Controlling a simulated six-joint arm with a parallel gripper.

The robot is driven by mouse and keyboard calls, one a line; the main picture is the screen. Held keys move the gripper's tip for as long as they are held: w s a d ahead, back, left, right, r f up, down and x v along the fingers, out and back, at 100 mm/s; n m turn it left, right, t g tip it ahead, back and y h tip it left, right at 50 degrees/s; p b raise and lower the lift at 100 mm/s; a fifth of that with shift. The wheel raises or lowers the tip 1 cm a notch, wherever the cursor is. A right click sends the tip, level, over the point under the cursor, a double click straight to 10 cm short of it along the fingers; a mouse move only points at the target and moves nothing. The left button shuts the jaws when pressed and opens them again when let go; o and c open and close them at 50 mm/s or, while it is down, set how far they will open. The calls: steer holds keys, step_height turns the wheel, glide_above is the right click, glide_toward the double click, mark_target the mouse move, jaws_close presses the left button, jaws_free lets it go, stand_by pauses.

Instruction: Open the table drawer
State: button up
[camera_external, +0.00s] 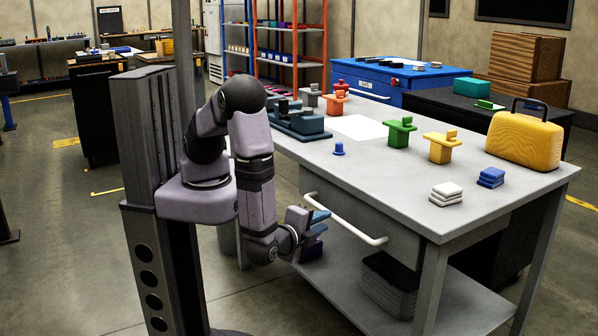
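The grey table (400,188) has a grey drawer (345,205) under its top, on the long side facing my arm. The drawer front looks about flush with the table, so it appears shut. A long white bar handle (345,220) runs across the drawer front. My gripper (318,222) is low beside the table's long side, near the left part of the handle and slightly below it. I see no clear contact with the handle. The fingers are small and seen from the side, so their opening is unclear.
A dark crate (388,285) sits on the table's lower shelf (455,300). On the tabletop are a blue vise-like tool (300,122), a green block (399,132), a yellow block (440,147) and a yellow case (525,138). Open floor lies in front of the drawer.

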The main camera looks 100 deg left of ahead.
mark_target(335, 220)
steer(key=shift+t, duration=0.5)
steer(key=shift+w+f+x, duration=0.15)
steer(key=shift+x, duration=1.65)
steer(key=shift+w+f+x, duration=0.15)
steer(key=shift+w+x, duration=0.05)
steer(key=shift+x, duration=1.55)
steer(key=shift+d, duration=0.2)
jaws_close()
